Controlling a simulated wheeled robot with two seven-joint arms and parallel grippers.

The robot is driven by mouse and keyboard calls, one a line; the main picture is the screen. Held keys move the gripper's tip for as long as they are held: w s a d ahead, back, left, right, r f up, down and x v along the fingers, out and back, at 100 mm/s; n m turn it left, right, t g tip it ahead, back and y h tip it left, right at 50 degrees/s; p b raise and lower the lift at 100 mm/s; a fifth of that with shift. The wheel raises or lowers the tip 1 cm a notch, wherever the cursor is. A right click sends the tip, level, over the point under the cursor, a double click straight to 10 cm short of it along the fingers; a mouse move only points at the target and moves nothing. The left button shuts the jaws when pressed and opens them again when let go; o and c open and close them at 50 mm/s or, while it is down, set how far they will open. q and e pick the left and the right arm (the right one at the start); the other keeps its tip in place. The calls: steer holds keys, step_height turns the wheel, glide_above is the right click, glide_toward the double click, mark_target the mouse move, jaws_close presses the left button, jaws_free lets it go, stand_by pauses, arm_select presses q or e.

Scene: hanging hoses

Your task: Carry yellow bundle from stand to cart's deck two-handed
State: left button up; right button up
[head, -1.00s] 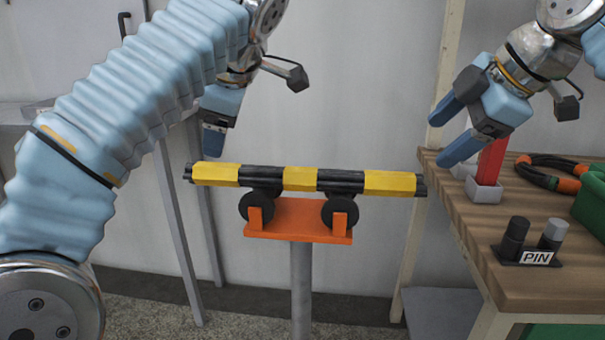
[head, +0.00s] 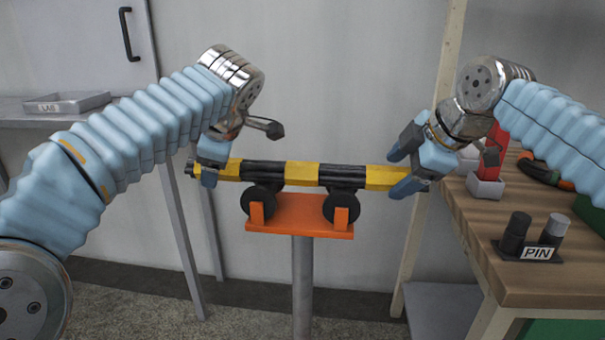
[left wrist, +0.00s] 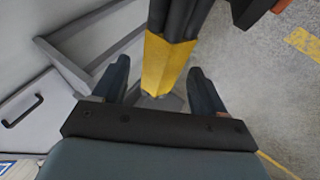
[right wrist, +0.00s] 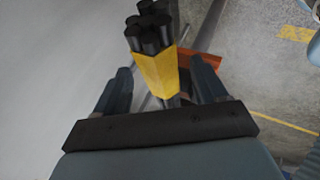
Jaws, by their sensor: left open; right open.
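The yellow bundle (head: 305,174) is a set of black rods with yellow bands. It lies level across two black rollers on the orange stand (head: 300,216). My left gripper (head: 209,174) is at the bundle's left end; in the left wrist view the yellow band (left wrist: 166,66) runs between its open fingers (left wrist: 160,88). My right gripper (head: 397,170) is at the right end; in the right wrist view the yellow band (right wrist: 155,72) and black rod ends lie between its open fingers (right wrist: 158,88). Neither gripper is closed on it. I cannot make out the cart's deck.
A wooden bench (head: 480,240) at right holds a PIN holder (head: 530,240), a red block in a grey base (head: 487,188) and a hose. A grey shelf with a LAB tray (head: 68,103) is at left. A wooden post (head: 436,130) stands behind my right gripper.

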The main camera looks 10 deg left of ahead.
arm_select(q)
steer(key=shift+w+a+f, duration=0.25)
steer(key=shift+w+f, duration=0.05)
steer(key=shift+f, duration=0.25)
arm_select(e)
steer(key=shift+w+a+f, duration=0.25)
steer(key=shift+w+f, duration=0.05)
steer(key=shift+f, duration=0.25)
arm_select(q)
steer(key=shift+c, duration=0.5)
arm_select(e)
steer(key=shift+c, duration=0.5)
arm_select(q)
jaws_close()
arm_select(e)
jaws_close()
